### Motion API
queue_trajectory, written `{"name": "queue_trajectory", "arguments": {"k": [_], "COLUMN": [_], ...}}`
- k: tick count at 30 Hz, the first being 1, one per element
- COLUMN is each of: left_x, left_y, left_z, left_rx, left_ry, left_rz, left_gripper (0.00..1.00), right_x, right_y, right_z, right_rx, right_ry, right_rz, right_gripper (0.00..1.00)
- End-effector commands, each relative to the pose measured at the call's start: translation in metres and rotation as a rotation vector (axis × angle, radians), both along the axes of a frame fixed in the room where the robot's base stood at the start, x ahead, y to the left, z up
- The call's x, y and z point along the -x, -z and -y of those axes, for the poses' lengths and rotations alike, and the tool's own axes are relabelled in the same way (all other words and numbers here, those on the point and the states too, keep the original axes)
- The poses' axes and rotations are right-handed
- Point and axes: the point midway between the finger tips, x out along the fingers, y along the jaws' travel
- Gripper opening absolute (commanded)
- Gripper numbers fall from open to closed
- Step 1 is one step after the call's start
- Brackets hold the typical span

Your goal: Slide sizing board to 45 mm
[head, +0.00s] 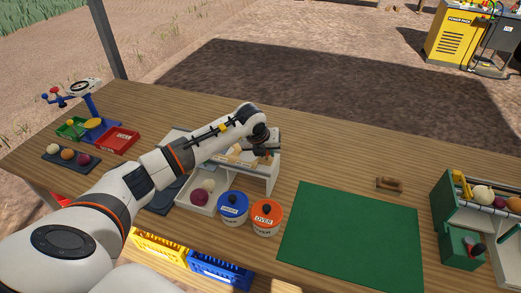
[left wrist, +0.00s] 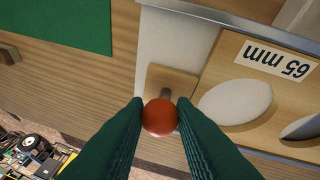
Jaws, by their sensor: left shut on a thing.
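The sizing board (left wrist: 235,82) is a wooden plate with oval holes and a "65 mm" label, upside down in the left wrist view. A red ball knob (left wrist: 160,117) stands on a short stem at its end. My left gripper (left wrist: 160,112) is shut on this knob, one dark green finger on each side. In the head view the sizing board (head: 238,157) lies on top of a white stand (head: 262,178), and my left gripper (head: 266,149) is at its right end. The gripper partly hides the knob there. No 45 mm label is readable. My right gripper is not in view.
A blue-lidded tub (head: 232,207) and an orange-lidded "OVER" tub (head: 266,215) stand in front of the stand. A green mat (head: 352,235) lies to the right, with a small wooden block (head: 389,184) behind it. A red tray (head: 117,139) sits left.

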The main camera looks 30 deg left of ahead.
Motion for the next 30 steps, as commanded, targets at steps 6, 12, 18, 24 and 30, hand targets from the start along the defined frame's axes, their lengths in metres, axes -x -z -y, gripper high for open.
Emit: {"name": "queue_trajectory", "arguments": {"k": [6,12,18,24,30], "left_x": [-0.004,-0.006,-0.010,-0.011,-0.011], "left_y": [-0.001,0.000,-0.001,-0.001,-0.001], "left_z": [0.014,0.026,0.037,0.044,0.046], "left_rx": [0.001,0.000,0.002,-0.001,0.001], "left_ry": [0.001,0.002,0.001,0.001,0.000], "left_rz": [0.002,0.002,0.003,0.002,0.003], "left_gripper": [0.00,0.00,0.00,0.00,0.00], "right_x": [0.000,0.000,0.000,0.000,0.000], "right_y": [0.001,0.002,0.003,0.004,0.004], "right_z": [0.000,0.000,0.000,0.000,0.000], "right_rx": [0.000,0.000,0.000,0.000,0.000], "right_ry": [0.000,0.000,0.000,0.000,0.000], "right_rz": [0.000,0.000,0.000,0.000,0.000], "right_gripper": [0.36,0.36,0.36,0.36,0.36]}}
